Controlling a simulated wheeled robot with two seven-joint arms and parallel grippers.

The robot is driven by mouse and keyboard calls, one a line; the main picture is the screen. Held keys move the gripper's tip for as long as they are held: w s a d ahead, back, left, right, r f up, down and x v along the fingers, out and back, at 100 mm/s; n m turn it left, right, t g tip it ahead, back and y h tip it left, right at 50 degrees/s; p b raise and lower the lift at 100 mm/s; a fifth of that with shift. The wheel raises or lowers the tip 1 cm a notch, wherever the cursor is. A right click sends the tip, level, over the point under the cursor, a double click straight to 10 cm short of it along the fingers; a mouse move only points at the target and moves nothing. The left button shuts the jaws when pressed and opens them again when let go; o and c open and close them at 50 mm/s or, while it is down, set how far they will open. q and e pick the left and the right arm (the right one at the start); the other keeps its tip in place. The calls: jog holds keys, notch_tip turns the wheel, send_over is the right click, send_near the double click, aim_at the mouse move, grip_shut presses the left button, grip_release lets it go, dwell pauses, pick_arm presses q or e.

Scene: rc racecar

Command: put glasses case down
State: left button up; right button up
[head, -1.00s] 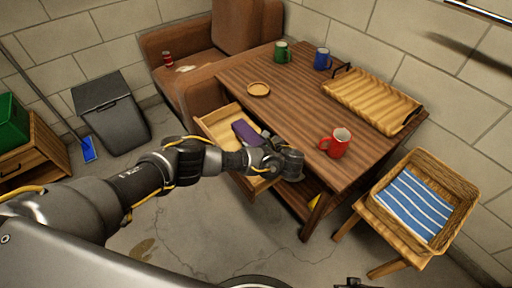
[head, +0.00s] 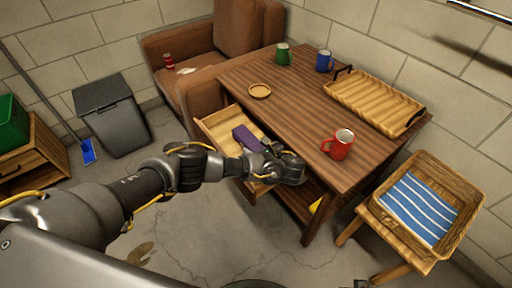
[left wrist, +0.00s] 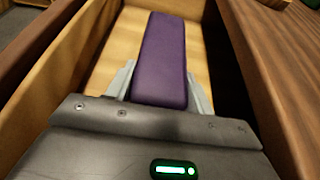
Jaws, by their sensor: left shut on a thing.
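The purple glasses case (head: 246,138) is over the open wooden drawer (head: 220,123) of the table. In the left wrist view the case (left wrist: 162,55) lies lengthwise between the two fingers of my left gripper (left wrist: 160,88), which is shut on it. The drawer floor (left wrist: 112,48) shows on both sides of the case. I cannot tell whether the case touches the drawer floor. The near end of the case is hidden by the gripper. My right gripper is not in view.
The table (head: 290,100) holds a red mug (head: 340,146), a small round dish (head: 260,91), green (head: 283,54) and blue (head: 323,61) mugs and a wooden tray (head: 375,100). The drawer walls stand close around the case. A stool with a basket (head: 462,190) stands at right.

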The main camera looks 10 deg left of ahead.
pick_arm(q)
jog(key=o, duration=1)
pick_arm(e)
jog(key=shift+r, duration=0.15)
pick_arm(q)
jog(key=shift+r, duration=0.15)
jog(key=shift+r, duration=0.35)
jog(key=p+v, duration=0.1)
jog(key=v, duration=0.2)
jog(key=p+v, duration=0.1)
jog(key=v, duration=0.1)
jog(key=p+v, duration=0.1)
jog(key=v, duration=0.2)
jog(key=shift+s+d+r, duration=0.1)
jog(key=shift+d+r, duration=0.1)
jog(key=shift+r, duration=0.2)
jog(key=shift+f+p+v, duration=0.2)
jog(key=shift+p+v, duration=1.1)
jog(key=shift+v, duration=0.45)
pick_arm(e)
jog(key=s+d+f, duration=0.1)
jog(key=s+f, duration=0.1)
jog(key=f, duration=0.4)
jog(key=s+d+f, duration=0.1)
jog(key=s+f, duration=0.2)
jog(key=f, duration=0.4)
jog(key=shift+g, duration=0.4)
